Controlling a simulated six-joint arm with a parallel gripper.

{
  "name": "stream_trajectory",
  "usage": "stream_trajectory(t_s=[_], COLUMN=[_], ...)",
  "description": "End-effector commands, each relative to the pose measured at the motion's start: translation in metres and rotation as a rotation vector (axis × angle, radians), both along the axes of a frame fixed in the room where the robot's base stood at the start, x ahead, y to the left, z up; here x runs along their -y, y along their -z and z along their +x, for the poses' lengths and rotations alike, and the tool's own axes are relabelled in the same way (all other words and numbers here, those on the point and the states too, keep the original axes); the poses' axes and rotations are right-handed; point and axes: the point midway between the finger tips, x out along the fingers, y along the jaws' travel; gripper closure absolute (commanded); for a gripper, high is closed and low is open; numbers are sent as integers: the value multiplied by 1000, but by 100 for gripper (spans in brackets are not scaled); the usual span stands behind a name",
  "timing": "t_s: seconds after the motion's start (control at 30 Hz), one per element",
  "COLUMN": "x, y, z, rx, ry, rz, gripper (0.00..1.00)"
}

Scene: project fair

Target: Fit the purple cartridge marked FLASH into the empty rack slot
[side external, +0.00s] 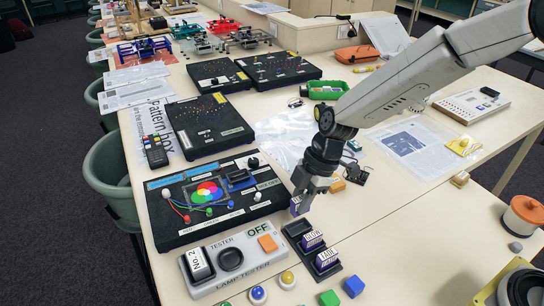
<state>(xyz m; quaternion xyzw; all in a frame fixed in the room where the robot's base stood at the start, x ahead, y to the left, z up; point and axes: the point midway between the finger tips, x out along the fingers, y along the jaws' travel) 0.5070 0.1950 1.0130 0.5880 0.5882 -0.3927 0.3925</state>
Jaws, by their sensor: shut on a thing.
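My gripper (308,190) is shut on a small purple cartridge (295,206), pointing down above the far end of the rack. The cartridge's marking is too small and partly covered to read. The black rack (290,229) lies on the table below it. Two purple cartridges with white labels stand in the rack: one that seems to read SLOW (312,241) in the middle and one that seems to read FADE (327,260) at the near end. The far slot looks empty. The held cartridge appears apart from the rack, but the exact gap cannot be told.
The grey lamp tester (235,262) is left of the rack. A black board with coloured discs (205,195) lies behind it. Table right of the rack is clear.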

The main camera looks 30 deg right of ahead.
Motion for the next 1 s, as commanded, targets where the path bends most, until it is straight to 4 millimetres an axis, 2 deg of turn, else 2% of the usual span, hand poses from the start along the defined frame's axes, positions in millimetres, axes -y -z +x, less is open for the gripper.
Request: stream_trajectory(t_s=[0.5, 1.0], x=[0, 0], y=[35, 43], z=[0, 0], rx=[0, 1], ry=[1, 0], rz=[0, 0], gripper=[100, 100])
